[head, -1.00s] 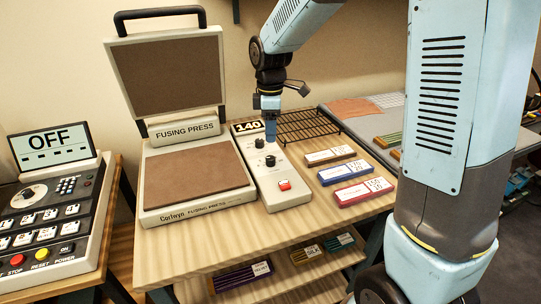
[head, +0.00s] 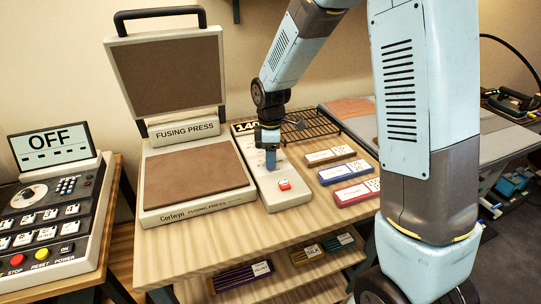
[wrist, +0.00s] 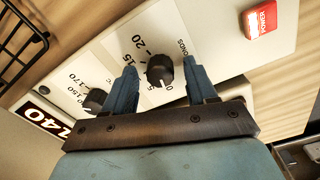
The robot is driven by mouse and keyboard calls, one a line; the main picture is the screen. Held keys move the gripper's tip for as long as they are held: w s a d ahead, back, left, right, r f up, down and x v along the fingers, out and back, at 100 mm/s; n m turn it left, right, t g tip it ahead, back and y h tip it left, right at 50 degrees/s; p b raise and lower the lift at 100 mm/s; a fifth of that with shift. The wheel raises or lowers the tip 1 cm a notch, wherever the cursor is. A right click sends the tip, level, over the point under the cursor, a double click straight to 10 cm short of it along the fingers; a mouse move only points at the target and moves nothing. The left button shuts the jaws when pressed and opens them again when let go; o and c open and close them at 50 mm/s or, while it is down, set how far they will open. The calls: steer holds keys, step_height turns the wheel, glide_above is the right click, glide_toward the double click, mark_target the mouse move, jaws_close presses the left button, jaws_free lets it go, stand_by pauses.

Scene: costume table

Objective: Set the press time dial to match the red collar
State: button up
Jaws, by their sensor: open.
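The press time dial (wrist: 160,71) is a black knob on the white control panel (wrist: 222,52), with a SECONDS scale around it. In the head view my gripper (head: 270,160) hides both dials. A red pack (head: 345,196) with a white label lies at the right of the press table; its label is too small to read. I cannot make out a separate red collar.
A second black dial (wrist: 95,101) with a °C scale sits beside the left finger, near the 140 display (wrist: 45,121). A red power switch (wrist: 262,20) is on the panel. The open fusing press (head: 195,178) stands left, a black wire rack (head: 312,124) behind.

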steer(key=c, duration=1.1)
steer(key=shift+o, duration=0.2)
steer(key=m, duration=0.3)
steer(key=shift+m, duration=0.4)
steer(key=m, duration=0.4)
steer(key=shift+m, duration=0.3)
steer(key=m, duration=0.3)
steer(key=shift+m, duration=0.3)
steer(key=shift+w+r+m, duration=0.1)
steer(key=shift+m, duration=1.7)
